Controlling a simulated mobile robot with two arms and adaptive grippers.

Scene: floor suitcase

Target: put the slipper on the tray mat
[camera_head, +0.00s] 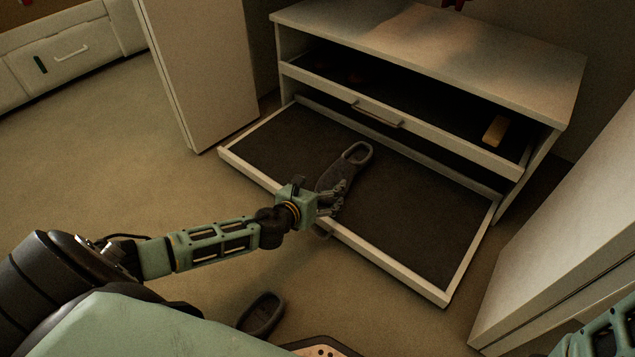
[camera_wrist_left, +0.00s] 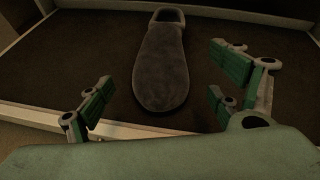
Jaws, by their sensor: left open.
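A dark grey slipper (camera_head: 356,153) lies on the dark tray mat (camera_head: 430,225) of the pulled-out lower drawer, its open heel toward the cabinet. In the left wrist view the slipper (camera_wrist_left: 162,70) lies lengthwise, its rounded toe toward my gripper. My left gripper (camera_head: 336,198) is over the drawer's front edge at the toe end, with its fingers spread and the slipper apart from them in the left wrist view. The head view hides part of the toe behind the gripper. A second dark slipper (camera_head: 262,314) lies on the floor near my base. My right gripper is out of view.
The white drawer rim (camera_head: 390,263) surrounds the mat. Above it an upper drawer (camera_head: 400,122) is partly open and holds a tan block (camera_head: 495,131). White cabinets stand left (camera_head: 205,70) and right (camera_head: 570,245). Floor is clear at the left.

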